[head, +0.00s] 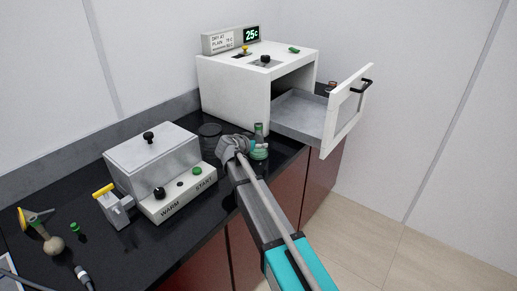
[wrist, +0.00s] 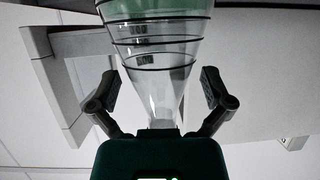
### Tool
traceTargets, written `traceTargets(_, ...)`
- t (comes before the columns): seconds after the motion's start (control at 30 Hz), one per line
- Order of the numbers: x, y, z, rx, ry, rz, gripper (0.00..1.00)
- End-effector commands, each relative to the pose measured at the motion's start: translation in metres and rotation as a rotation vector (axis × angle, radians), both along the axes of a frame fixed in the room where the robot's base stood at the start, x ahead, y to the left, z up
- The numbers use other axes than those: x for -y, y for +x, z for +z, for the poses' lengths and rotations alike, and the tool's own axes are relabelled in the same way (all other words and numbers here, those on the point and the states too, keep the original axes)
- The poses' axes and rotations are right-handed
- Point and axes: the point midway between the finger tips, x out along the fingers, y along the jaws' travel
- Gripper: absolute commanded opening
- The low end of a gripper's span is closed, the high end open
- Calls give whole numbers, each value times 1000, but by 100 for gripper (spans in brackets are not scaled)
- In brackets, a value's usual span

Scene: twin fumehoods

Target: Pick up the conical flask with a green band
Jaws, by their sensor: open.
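The conical flask (head: 260,152) stands on the black bench in front of the white oven-like box, with green on its wide lower part. My gripper (head: 238,146) is right beside it on its left in the head view and partly covers it. In the wrist view the clear flask (wrist: 158,65) has dark rings and a green area at its wide end, at the top of the picture. Its narrow end points down toward my palm. My gripper (wrist: 162,90) is open, with one finger on each side of the narrow part and a visible gap on both sides.
The white box (head: 236,92) stands behind, its drawer (head: 342,110) pulled out to the right of the flask. A grey lidded warmer (head: 155,165) stands left of my gripper. A dark round item (head: 209,130) lies behind. A yellow-handled device (head: 113,205) is farther left.

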Motion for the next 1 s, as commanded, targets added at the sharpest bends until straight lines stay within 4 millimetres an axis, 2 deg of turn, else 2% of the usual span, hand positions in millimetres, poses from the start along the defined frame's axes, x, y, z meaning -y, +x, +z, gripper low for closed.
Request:
traceTargets(0.17, 5, 8, -5, 0, 0, 0, 100)
traceTargets(0.7, 5, 8, -4, 0, 0, 0, 100)
traceTargets(1.0, 5, 8, -4, 0, 0, 0, 44)
